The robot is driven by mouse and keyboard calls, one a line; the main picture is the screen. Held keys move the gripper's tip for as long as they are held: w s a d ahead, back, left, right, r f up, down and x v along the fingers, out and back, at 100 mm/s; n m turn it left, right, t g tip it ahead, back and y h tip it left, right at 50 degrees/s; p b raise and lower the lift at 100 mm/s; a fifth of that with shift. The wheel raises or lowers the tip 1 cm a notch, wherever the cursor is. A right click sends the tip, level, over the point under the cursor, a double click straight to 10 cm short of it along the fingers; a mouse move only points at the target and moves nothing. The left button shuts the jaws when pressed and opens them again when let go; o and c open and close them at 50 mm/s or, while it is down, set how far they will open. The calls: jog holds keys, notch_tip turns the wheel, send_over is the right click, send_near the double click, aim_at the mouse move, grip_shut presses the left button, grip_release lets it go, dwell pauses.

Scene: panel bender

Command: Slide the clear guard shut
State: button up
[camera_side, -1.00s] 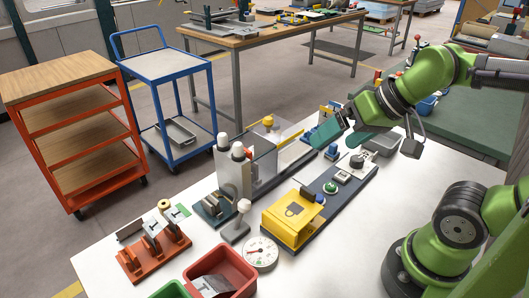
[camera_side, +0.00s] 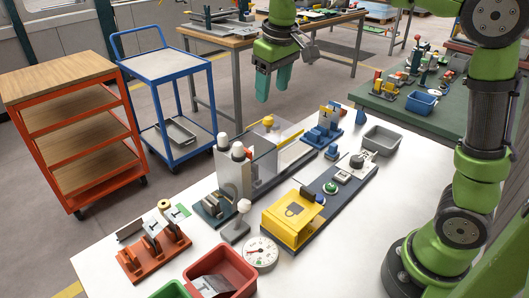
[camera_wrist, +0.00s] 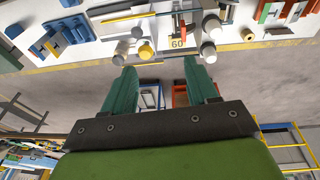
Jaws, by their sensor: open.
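The clear guard (camera_side: 265,158) is a see-through box on a dark rail base on the white table in the side view. A yellow knob (camera_side: 268,121) stands at its top, and a yellow strip (camera_side: 291,136) runs from it to the back right. My gripper (camera_side: 273,86) hangs above and behind the guard, apart from it, with its teal fingers pointing down, open and empty. In the wrist view, the open fingers (camera_wrist: 161,74) flank a gap below a yellow knob (camera_wrist: 146,49). The guard's clear walls are hard to make out there.
A yellow cover with a padlock mark (camera_side: 292,216) stands right of the guard. A white-topped post (camera_side: 243,207), a dial gauge (camera_side: 261,252) and a red bin (camera_side: 222,268) are in front. A blue cart (camera_side: 168,80) stands left of the table.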

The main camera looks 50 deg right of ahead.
aim_at(268, 117)
jog(key=shift+w+d+r+n+g+h, duration=0.5)
jog(key=shift+w+r+n+g+h, duration=0.3)
jog(key=shift+w+r, duration=1.3)
jog(key=x, duration=1.6)
jog(key=shift+a+f, duration=0.15)
jog(key=shift+f, duration=0.15)
grip_shut()
